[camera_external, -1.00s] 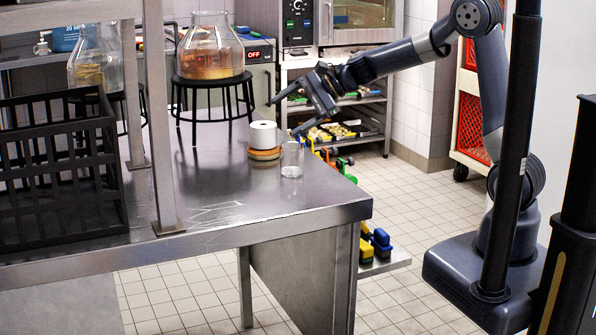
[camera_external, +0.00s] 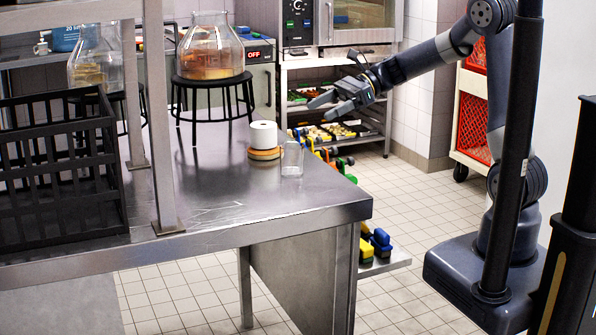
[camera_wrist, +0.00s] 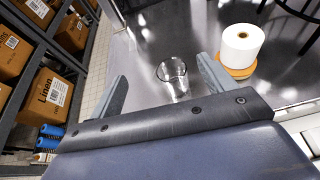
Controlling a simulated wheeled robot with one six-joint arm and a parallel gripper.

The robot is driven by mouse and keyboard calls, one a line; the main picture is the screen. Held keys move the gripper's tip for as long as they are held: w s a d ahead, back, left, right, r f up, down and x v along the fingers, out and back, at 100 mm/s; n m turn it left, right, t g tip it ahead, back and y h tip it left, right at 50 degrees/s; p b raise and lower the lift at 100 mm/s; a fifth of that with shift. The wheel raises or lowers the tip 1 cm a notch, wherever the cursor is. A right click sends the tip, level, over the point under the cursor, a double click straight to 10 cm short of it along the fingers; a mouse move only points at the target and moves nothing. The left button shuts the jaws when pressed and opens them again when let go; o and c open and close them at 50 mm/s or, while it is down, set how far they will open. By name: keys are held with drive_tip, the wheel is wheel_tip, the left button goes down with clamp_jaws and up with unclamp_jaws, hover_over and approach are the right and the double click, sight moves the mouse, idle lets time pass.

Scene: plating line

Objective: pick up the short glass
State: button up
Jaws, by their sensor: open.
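The short glass (camera_external: 291,160) is a small clear tumbler. It stands upright on the steel table (camera_external: 215,222), near its right end. It also shows in the wrist view (camera_wrist: 173,76), between my two fingers. My gripper (camera_external: 315,108) is open and empty. It hangs above and to the right of the glass in the external view, clear of it. In the wrist view both fingers of my gripper (camera_wrist: 160,85) are spread apart.
A white roll (camera_external: 263,135) on an orange-and-tan base stands just left of the glass. A black round stool (camera_external: 213,82) carrying a big flask (camera_external: 211,45) is behind it. A black crate (camera_external: 60,170) and a steel post (camera_external: 158,120) stand further left.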

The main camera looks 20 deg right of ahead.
approach(282, 159)
drive_tip(key=x, duration=0.3)
drive_tip(key=shift+w+f, duration=0.15)
drive_tip(key=shift+f, duration=0.05)
drive_tip(key=shift+w+p+x, duration=0.2)
drive_tip(key=shift+p+x, duration=0.25)
drive_tip(key=shift+x, duration=2.45)
drive_tip(key=shift+r, duration=0.1)
drive_tip(key=shift+c, duration=0.5)
drive_tip(key=c, duration=1)
